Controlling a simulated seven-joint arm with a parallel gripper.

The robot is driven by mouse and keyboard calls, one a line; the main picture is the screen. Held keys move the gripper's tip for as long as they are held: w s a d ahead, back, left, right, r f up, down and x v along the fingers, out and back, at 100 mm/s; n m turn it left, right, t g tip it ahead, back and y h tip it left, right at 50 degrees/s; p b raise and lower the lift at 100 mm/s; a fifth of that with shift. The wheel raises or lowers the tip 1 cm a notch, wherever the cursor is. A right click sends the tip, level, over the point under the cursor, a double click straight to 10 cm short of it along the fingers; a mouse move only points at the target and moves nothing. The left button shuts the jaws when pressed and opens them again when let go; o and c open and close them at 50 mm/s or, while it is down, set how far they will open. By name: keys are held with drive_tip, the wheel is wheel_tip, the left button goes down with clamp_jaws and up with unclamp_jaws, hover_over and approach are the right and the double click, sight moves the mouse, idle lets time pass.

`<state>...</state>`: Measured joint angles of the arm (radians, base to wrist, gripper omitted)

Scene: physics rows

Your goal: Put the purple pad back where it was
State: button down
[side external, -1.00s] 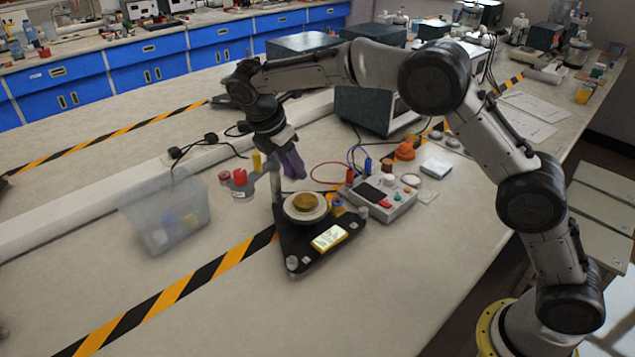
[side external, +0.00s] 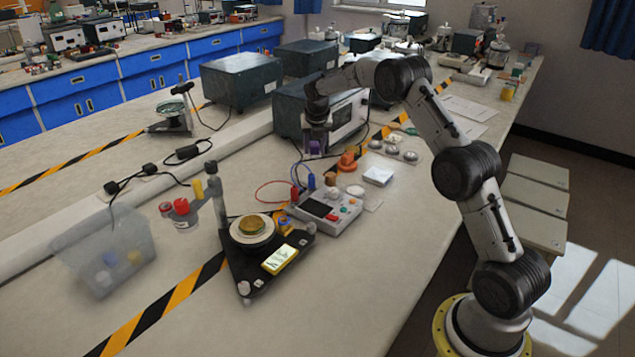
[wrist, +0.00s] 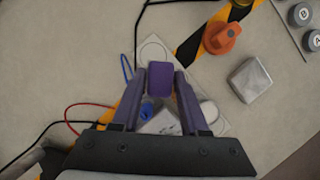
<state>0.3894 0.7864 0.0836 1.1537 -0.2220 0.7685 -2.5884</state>
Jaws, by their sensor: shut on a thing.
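The purple pad (wrist: 160,79) is between the fingertips of my gripper (wrist: 159,84) in the wrist view. In the side view my gripper (side external: 316,138) points down with the purple pad (side external: 315,149) at its tip, in front of a dark instrument box. The gripper is shut on the pad. Below the pad in the wrist view lies a pale plate (wrist: 152,51) with a round outline, partly hidden by the pad and fingers. I cannot tell how high the pad is above it.
An orange knob-like piece (side external: 348,160) and a white block (side external: 378,176) stand right of the gripper. A control box (side external: 326,211) with cables is in front. A black triangular stand (side external: 255,287) and a clear bin (side external: 105,255) are further left. The instrument box (side external: 350,118) is close behind.

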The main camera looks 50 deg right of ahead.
drive_tip(key=shift+s+d+f, duration=0.1)
drive_tip(key=shift+d, duration=0.45)
hover_over(317, 180)
drive_tip(key=s, duration=0.1)
drive_tip(key=f, duration=0.2)
drive_tip(key=a+f, duration=0.1)
drive_tip(key=f, duration=0.1)
drive_tip(key=shift+f, duration=2.95)
drive_tip(key=shift+f, duration=0.1)
drive_tip(key=shift+c, duration=2.1)
unclamp_jaws()
